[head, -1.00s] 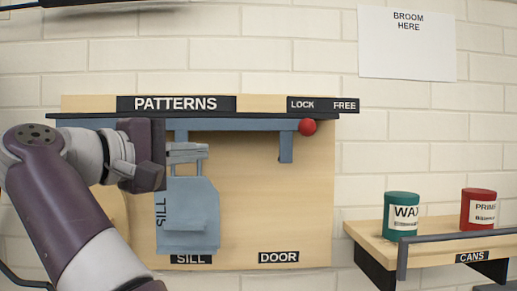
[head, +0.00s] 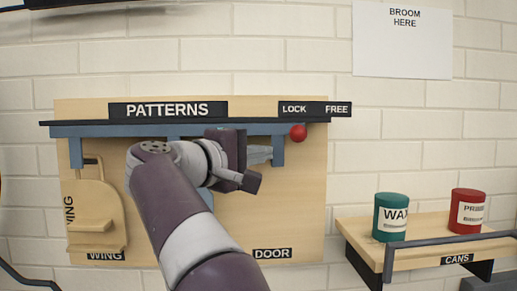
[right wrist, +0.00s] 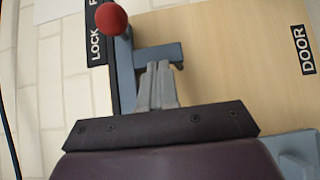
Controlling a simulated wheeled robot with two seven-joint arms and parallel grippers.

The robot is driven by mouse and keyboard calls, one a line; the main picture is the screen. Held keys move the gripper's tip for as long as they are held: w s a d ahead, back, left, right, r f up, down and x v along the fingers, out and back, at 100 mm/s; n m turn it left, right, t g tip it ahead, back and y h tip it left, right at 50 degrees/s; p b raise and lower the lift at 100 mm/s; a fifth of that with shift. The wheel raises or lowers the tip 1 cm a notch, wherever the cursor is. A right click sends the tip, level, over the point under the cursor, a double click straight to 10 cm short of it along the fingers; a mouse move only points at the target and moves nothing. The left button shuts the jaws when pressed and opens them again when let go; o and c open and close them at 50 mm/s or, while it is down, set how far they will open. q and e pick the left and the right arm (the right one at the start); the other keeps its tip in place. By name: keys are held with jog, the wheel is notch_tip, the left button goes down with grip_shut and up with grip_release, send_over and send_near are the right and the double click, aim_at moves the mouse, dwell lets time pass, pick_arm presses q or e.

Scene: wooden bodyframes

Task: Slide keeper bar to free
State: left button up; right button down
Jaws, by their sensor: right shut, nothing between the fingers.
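The blue-grey keeper bar (head: 105,130) runs along the top of the wooden board, with tabs hanging down from it. Its red knob (head: 298,132) sits below the LOCK label (head: 294,109), left of the FREE label (head: 337,109). My right gripper (head: 268,154) is shut and empty, with its fingertips just left of the bar's right tab (head: 279,152). In the right wrist view the closed fingers (right wrist: 161,72) reach the tab (right wrist: 158,55); I cannot tell whether they touch. The knob (right wrist: 111,18) shows there beyond the tab. My left gripper is not in view.
A wooden wing pattern (head: 96,215) hangs at the board's left. The blue sill pattern is mostly hidden behind my right arm. The space above the DOOR label (head: 272,253) is bare. A shelf (head: 430,232) with green and red cans stands at right.

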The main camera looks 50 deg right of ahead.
aim_at(282, 157)
jog(key=s+d+b, duration=0.1)
jog(key=s+d+f+b, duration=0.1)
jog(key=b, duration=0.1)
jog(key=s+d, duration=0.1)
jog(key=s+d+r+b, duration=0.1)
jog(key=s+d, duration=0.1)
jog(key=shift+s+b, duration=0.15)
jog(key=shift+b, duration=0.15)
jog(key=shift+f, duration=0.15)
